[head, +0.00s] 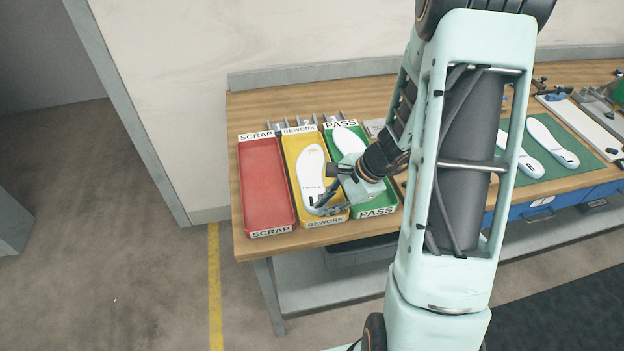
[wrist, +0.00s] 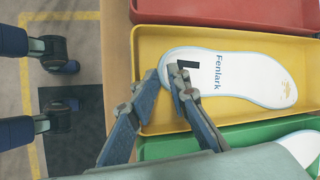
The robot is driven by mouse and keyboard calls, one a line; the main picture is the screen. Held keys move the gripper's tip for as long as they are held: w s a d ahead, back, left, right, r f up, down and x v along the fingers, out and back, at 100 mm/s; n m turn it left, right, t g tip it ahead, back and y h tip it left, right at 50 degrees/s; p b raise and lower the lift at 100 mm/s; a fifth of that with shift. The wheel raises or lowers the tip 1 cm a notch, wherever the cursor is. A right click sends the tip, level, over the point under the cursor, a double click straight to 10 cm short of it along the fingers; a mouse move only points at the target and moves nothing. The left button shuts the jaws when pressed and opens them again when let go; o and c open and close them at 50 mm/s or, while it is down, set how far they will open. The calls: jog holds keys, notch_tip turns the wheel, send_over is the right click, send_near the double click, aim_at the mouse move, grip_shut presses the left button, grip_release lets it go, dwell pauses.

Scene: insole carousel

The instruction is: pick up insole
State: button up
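A white insole (head: 312,172) with "Fenlark" lettering and a black mark lies in the yellow REWORK tray (head: 291,152). In the wrist view the insole (wrist: 245,82) points its heel to the left, at my fingers. My gripper (head: 327,204) is low over the front end of the yellow tray. In the wrist view my gripper (wrist: 165,76) has its fingertips apart, with a narrow gap. One finger is beside the heel's edge and the other overlaps the heel near the black mark. Contact with the insole cannot be made out.
The red SCRAP tray (head: 266,185) is empty. The green PASS tray (head: 375,205) holds another insole (head: 349,141), close beside my gripper. More insoles lie on a green mat (head: 578,150) to the right. The wooden table's (head: 242,228) left end has free floor beside it.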

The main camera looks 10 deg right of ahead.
jog(key=shift+s+f, duration=0.15)
jog(key=shift+a, duration=0.1)
grip_shut()
